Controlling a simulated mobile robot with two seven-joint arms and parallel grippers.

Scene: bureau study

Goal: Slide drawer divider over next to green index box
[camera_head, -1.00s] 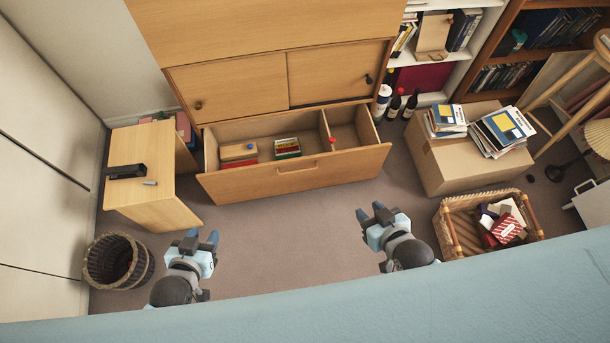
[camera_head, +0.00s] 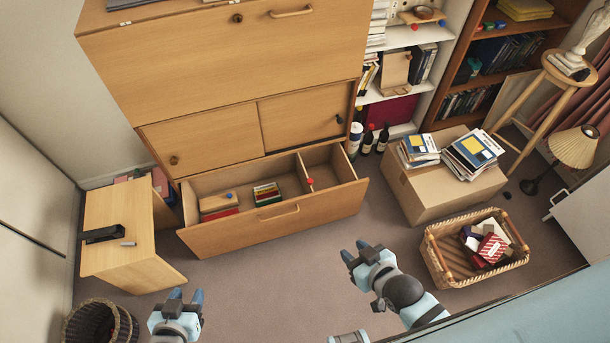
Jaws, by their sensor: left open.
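The drawer (camera_head: 272,228) is pulled open below the bureau's sliding doors. The divider (camera_head: 304,172) is a thin wooden panel standing upright toward the drawer's right end, with a red knob (camera_head: 310,181) near its front. The green index box (camera_head: 266,194), holding cards with coloured edges, sits in the middle, left of the divider with a gap between them. My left gripper (camera_head: 186,296) is open and empty, in front of the drawer's left end. My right gripper (camera_head: 355,251) is open and empty, in front of the drawer's right end. Neither touches the drawer.
A wooden box (camera_head: 216,202) and a red item (camera_head: 220,214) lie in the drawer's left part. A small desk (camera_head: 120,262) and wicker bin (camera_head: 100,325) stand left. A cardboard box (camera_head: 445,190) and wicker basket (camera_head: 440,265) stand right. Floor before the drawer is clear.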

